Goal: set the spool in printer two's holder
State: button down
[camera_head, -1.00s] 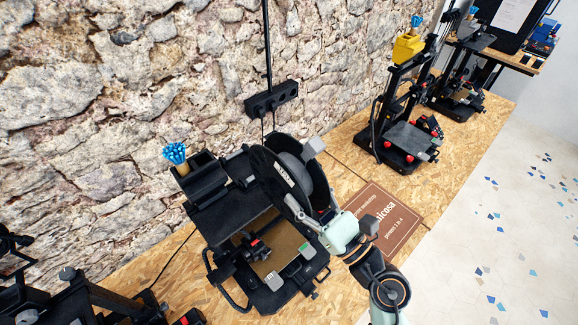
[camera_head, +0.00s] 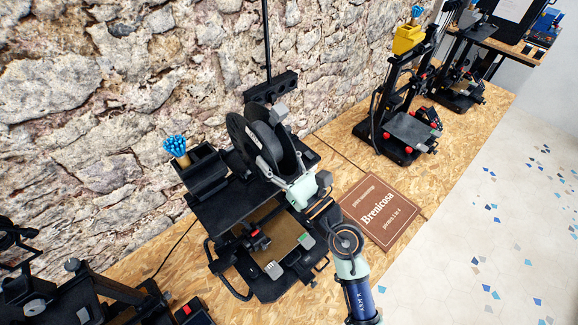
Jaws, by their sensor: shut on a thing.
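The spool (camera_head: 287,141) has black flanges and stands on edge above the top of the middle printer (camera_head: 235,208). My gripper (camera_head: 278,160) is shut on the spool and reaches it from the lower right. The spool is over the back right part of the printer's top frame. The holder is hidden behind the spool and gripper, so I cannot tell whether the spool touches it. The printer's tan bed (camera_head: 285,232) shows below.
A brown sign (camera_head: 381,208) lies to the right. Another printer with a yellow bin (camera_head: 407,40) stands farther right, and one is partly in view lower left. A power strip (camera_head: 271,88) is on the stone wall.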

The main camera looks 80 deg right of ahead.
jog(key=w+d, duration=0.1)
jog(key=w, duration=0.1)
jog(key=w+d+b, duration=0.1)
jog(key=w+d, duration=0.3)
jog(key=w, duration=0.1)
jog(key=shift+d+f+b, duration=0.1)
jog(key=shift+d+b, duration=0.1)
jog(key=shift+b, duration=0.15)
jog(key=shift+w+d+f+b, duration=0.4)
jog(key=shift+w+f+b, duration=0.25)
jog(key=shift+f+b, duration=0.65)
jog(key=shift+f, duration=0.05)
jog(key=shift+c, duration=1.2)
grip_release()
jog(key=shift+f, duration=0.1)
jog(key=v, duration=1.2)
